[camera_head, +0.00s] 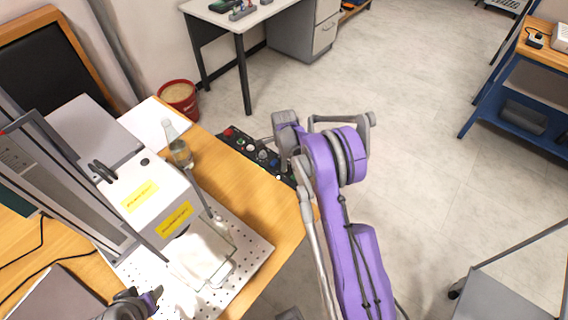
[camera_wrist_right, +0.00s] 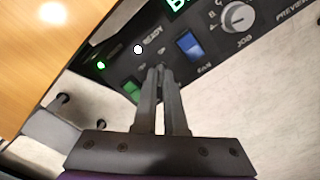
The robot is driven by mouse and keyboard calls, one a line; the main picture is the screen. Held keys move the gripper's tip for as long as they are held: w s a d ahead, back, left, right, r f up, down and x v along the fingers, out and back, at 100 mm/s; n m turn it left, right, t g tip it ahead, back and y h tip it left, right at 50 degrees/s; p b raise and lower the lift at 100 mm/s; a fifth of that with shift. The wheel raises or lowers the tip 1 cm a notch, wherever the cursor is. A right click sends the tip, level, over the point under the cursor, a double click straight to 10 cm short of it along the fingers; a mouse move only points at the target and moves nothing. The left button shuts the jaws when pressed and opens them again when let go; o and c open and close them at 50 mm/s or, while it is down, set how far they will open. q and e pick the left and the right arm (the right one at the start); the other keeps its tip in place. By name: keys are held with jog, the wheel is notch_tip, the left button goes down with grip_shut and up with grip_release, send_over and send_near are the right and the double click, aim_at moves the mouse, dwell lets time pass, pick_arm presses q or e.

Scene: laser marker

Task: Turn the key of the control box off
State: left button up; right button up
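The control box (camera_head: 247,148) is a long black panel with coloured buttons at the wooden table's far right edge. In the right wrist view the control box (camera_wrist_right: 222,65) shows a lit green lamp, a white light, a green switch, a blue switch and a grey knob. No key can be made out. My right gripper (camera_wrist_right: 157,70) has its fingers together over the panel, between the green and blue switches; their tips hide what lies beneath. Contact is unclear. My left gripper (camera_head: 152,296) is partly visible at the bottom left, its fingers unclear.
A white laser marker (camera_head: 150,195) with yellow labels stands left of the box, on a perforated plate (camera_head: 255,256). A red bucket (camera_head: 180,98) is behind. Open floor lies to the right.

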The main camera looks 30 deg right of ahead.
pick_arm(q)
jog(key=shift+f, duration=0.1)
pick_arm(e)
grip_shut()
jog(key=shift+f+n+b, duration=0.1)
jog(key=shift+n+b, duration=0.55)
jog(key=shift+n, duration=0.05)
jog(key=shift+n+b, duration=0.85)
jog(key=shift+n, duration=0.35)
jog(key=n+b, duration=0.2)
jog(key=n, duration=0.2)
pick_arm(q)
jog(key=f, duration=0.2)
jog(key=s+f+b, duration=0.1)
jog(key=f, duration=0.2)
jog(key=f+b, duration=0.1)
jog(key=f, duration=0.2)
jog(key=shift+s, duration=0.3)
pick_arm(e)
jog(key=n, duration=0.5)
pick_arm(q)
jog(key=shift+f+b, duration=0.6)
jog(key=shift+b, duration=0.15)
pick_arm(e)
jog(key=n, duration=0.4)
jog(key=shift+n, duration=0.4)
